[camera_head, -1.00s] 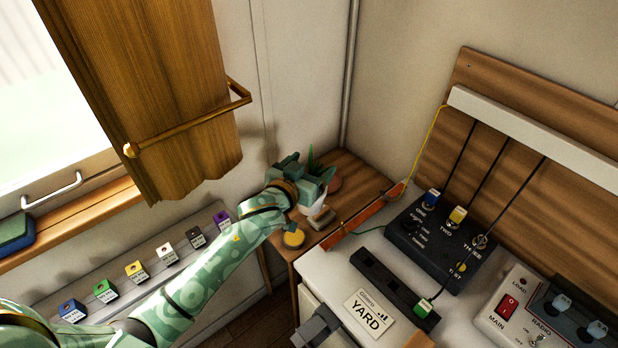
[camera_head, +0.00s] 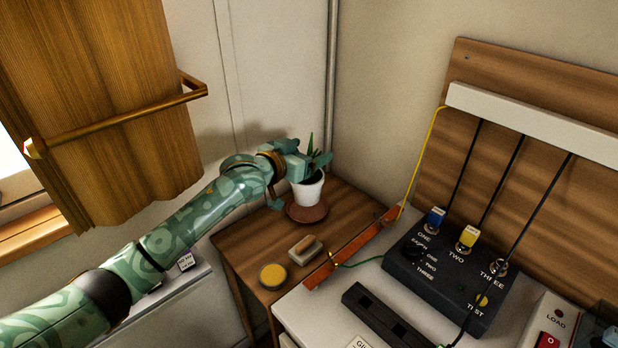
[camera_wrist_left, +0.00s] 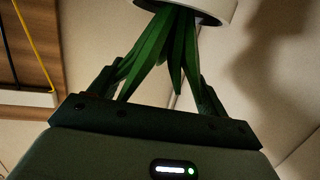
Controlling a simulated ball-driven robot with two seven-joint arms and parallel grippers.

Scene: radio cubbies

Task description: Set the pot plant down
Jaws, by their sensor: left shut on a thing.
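The pot plant (camera_head: 308,190) is a small white pot with green spiky leaves. It is upright, just above or on a round reddish-brown saucer (camera_head: 307,213) on the wooden side table; I cannot tell if it touches. My left gripper (camera_head: 303,166) is shut on the plant from the left, near the pot's top. In the left wrist view the green leaves (camera_wrist_left: 172,45) spread between the fingers, and the white pot (camera_wrist_left: 195,8) shows at the top edge. My right gripper is not in view.
On the wooden table (camera_head: 245,240) are a yellow-topped round tin (camera_head: 273,275) and a small brush-like block (camera_head: 305,250). An orange-red bar (camera_head: 350,250) runs along the white desk edge. A black switch box (camera_head: 440,275) stands to the right. A curtain (camera_head: 100,90) hangs at left.

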